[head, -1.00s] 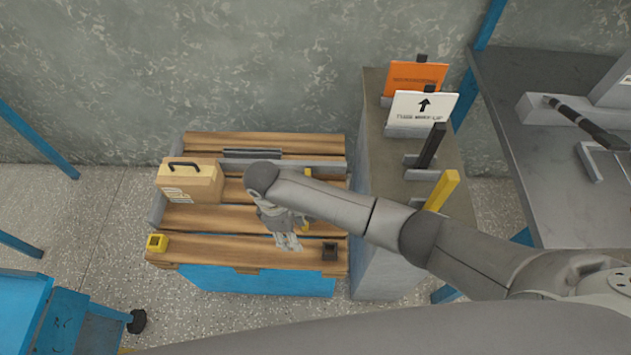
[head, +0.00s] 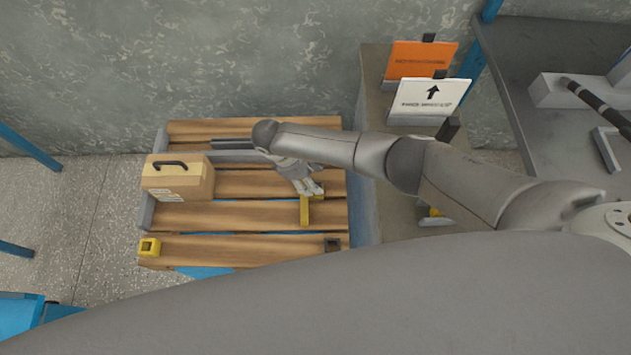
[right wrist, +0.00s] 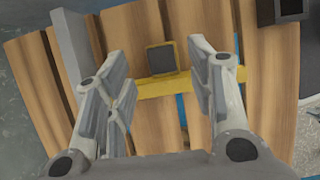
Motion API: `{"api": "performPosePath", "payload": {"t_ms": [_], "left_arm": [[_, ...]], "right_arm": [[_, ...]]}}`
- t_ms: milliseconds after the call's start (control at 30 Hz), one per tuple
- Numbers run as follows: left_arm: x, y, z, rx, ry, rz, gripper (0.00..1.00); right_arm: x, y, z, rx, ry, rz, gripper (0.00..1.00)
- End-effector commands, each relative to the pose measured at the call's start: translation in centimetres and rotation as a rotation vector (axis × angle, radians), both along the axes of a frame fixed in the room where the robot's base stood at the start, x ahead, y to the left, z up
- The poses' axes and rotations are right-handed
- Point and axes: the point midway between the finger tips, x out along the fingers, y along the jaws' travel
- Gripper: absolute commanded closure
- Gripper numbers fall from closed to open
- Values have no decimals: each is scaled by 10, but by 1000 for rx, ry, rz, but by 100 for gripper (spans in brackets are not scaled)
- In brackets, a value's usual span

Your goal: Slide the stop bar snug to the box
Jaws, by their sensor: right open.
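The tan box (head: 178,180) with a dark handle stands at the left of the slatted wooden pallet (head: 245,218), by the grey rails. The yellow stop bar (head: 304,212) is on the pallet's right half, with a wide gap between it and the box. In the right wrist view the stop bar (right wrist: 165,88) lies across the slats, with a dark-topped upright part (right wrist: 162,59). My right gripper (head: 309,185) is open above it. In the right wrist view its fingers (right wrist: 155,70) stand on either side of the upright part, apart from it. My left gripper is not in view.
A grey rail (head: 237,156) runs along the pallet's back. A yellow block (head: 149,247) and a dark block (head: 332,244) sit at the front corners. A grey stand with an orange sign (head: 420,58) and a white sign (head: 430,95) is to the right.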

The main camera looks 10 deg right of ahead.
Motion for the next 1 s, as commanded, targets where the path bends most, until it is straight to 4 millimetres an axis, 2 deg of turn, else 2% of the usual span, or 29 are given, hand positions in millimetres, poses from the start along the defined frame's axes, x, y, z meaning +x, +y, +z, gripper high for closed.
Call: {"api": "performPosePath", "payload": {"t_ms": [100,200,600,900,1000], "left_arm": [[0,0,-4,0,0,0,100],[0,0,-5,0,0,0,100],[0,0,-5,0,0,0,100],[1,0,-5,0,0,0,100],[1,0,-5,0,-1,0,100]], "right_arm": [[-2,-7,-19,0,2,0,50],[-3,-10,-27,0,1,1,50],[-3,-13,-33,2,1,1,51],[-3,-13,-33,1,0,1,90],[-3,-13,-33,1,0,1,100]]}}
